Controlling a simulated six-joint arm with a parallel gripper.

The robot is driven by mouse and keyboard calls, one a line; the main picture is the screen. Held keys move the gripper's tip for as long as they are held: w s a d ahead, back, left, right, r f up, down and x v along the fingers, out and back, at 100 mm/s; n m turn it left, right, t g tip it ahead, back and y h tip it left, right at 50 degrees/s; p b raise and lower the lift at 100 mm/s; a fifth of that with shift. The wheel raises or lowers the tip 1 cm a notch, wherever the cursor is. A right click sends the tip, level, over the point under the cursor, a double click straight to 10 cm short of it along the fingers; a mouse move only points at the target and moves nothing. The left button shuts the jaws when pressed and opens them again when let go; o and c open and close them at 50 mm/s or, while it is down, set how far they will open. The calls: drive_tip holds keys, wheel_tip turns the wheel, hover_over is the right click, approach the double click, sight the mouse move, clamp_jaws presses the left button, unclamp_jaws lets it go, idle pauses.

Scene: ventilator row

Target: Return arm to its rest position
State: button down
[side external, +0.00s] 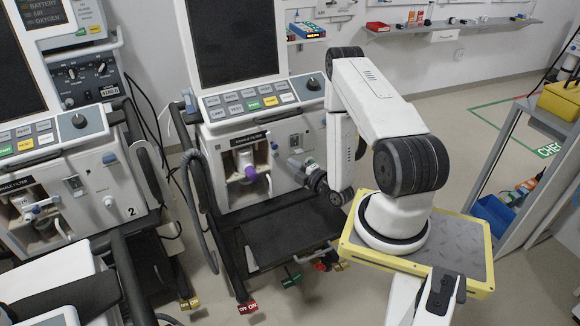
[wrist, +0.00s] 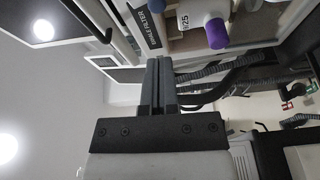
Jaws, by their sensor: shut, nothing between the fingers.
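My gripper (side external: 297,163) is in front of the lower right part of the middle ventilator's front (side external: 229,133). My white arm (side external: 380,100) rises from its base, bends over and comes down to it. In the wrist view the two grey fingers (wrist: 158,62) lie together with nothing between them. The ventilator's filter recess, with a white filter and a purple cap (side external: 251,171), is to the left of my gripper in the side view. The purple cap also shows beyond the fingers in the wrist view (wrist: 216,33). The fingers look apart from it.
A second ventilator (side external: 108,201) stands at the left. Grey hoses (side external: 196,200) hang between the machines. A dark shelf (side external: 290,238) juts out below my gripper. A metal cabinet (side external: 505,165) with a yellow case (side external: 560,100) stands at the right. Open floor (side external: 450,110) lies behind my arm.

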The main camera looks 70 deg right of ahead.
drive_tip(key=w+a+r+m+g+y, duration=0.5)
drive_tip(key=w+a+r+g, duration=0.2)
drive_tip(key=w+a, duration=0.25)
drive_tip(key=s+a+r+m+g+y, duration=0.1)
drive_tip(key=s+a+r+m+g, duration=0.35)
drive_tip(key=a, duration=0.35)
drive_tip(key=s+a+r+m+g+y, duration=0.1)
drive_tip(key=s+a+r+m+g, duration=0.2)
drive_tip(key=s+a+r, duration=0.45)
drive_tip(key=w+d+f+m+t+h, duration=0.2)
drive_tip(key=w+d+f+m+t, duration=0.15)
drive_tip(key=d, duration=0.45)
drive_tip(key=w+d+f+m+t+h, duration=0.1)
drive_tip(key=w+d+f+m+t, duration=0.15)
drive_tip(key=w+d+f, duration=0.4)
drive_tip(key=s+d+f+m+t+h, duration=0.2)
drive_tip(key=s+d+m+t+h, duration=0.3)
drive_tip(key=s+d+m, duration=0.4)
drive_tip(key=shift+s+d, duration=1.15)
drive_tip(key=shift+d, duration=1.3)
